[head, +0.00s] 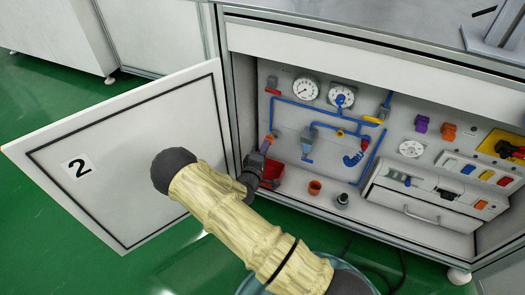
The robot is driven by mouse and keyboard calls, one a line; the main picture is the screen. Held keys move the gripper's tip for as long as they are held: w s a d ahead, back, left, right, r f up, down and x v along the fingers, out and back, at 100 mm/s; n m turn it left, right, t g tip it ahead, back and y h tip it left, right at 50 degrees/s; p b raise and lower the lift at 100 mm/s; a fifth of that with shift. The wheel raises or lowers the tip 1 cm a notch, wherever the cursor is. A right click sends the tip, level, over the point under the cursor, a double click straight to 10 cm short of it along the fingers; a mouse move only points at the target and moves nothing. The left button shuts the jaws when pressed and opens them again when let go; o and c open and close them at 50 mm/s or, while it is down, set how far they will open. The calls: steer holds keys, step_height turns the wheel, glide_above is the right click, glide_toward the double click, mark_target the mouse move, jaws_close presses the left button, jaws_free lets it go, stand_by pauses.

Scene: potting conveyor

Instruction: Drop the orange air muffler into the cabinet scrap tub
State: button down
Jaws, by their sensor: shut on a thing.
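My gripper (263,151) is dark and small in the head view, at the left inside the open cabinet. It is shut on a small orange piece (267,142), which seems to be the air muffler and is mostly hidden by the fingers. The piece is just below the left end of a blue pipe; I cannot tell whether they touch. The red scrap tub (273,170) is on the cabinet floor, just right of and below my gripper. My wrist hides part of the tub, and its inside barely shows.
The cabinet door (130,150), marked 2, stands open at the left, close to my arm. Gauges (306,89) and blue pipes fill the back panel. An orange cup (315,187) and a dark fitting (342,200) stand on the cabinet floor. A drawer unit (425,205) is at the right.

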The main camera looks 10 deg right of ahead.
steer(key=s+r+n+t+y+p, duration=0.1)
steer(key=s+r+y+p, duration=0.1)
steer(key=r+p, duration=0.3)
steer(key=s+r+n+t+y+p, duration=0.1)
steer(key=r+p, duration=0.5)
steer(key=r, duration=0.8)
steer(key=s+n+y, duration=0.1)
steer(key=s, duration=0.1)
steer(key=shift+s+d, duration=0.25)
steer(key=shift+s, duration=0.1)
steer(key=shift+f, duration=0.1)
